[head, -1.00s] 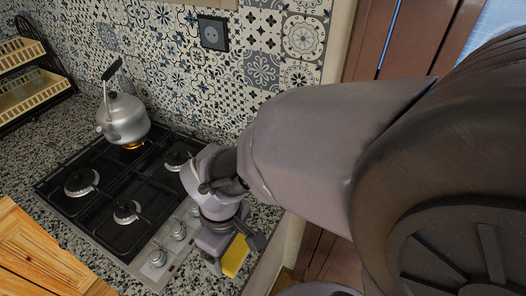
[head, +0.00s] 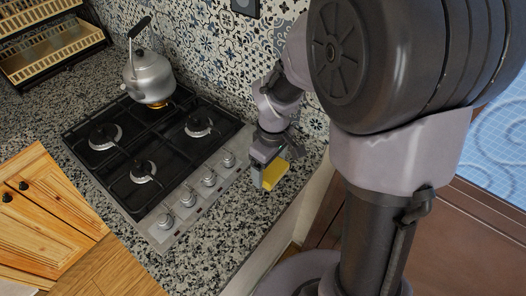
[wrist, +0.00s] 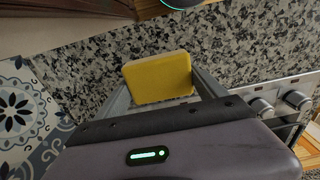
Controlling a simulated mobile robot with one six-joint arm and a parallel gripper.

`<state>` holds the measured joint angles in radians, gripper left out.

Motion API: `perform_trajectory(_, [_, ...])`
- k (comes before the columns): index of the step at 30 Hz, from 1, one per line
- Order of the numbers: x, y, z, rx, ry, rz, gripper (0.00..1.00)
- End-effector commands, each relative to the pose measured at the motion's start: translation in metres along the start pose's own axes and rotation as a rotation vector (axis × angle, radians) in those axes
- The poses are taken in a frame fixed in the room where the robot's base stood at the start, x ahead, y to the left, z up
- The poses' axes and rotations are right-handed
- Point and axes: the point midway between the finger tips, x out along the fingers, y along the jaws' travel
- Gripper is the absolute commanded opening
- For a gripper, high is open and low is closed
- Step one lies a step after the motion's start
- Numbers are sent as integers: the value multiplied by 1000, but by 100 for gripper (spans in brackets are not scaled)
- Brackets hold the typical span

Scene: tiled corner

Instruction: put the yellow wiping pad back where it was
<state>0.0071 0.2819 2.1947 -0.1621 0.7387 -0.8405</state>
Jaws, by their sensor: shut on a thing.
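The yellow wiping pad (head: 273,174) is between the fingers of my gripper (head: 270,172), over the speckled counter to the right of the stove knobs. In the wrist view the yellow pad (wrist: 158,78) spans the gap between the two fingers, one on each side. My gripper (wrist: 160,85) is shut on it. The speckled counter (wrist: 240,40) shows beyond the pad. I cannot tell whether the pad touches the counter.
A gas stove (head: 150,150) with several knobs lies left of my gripper. A metal kettle (head: 148,76) stands on its back burner, over a glowing flame. A dish rack (head: 50,45) is at the back left. Bare counter (head: 215,258) lies in front of the stove.

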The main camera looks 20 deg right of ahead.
Motion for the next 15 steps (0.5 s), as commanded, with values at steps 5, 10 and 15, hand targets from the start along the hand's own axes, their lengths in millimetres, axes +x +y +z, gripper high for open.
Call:
perform_trajectory(5, [36,-2,3,-1,-4,-3,43])
perform_trajectory(10, [32,-3,2,-1,-3,-3,43])
perform_trajectory(15, [36,-3,3,-1,-3,-3,85])
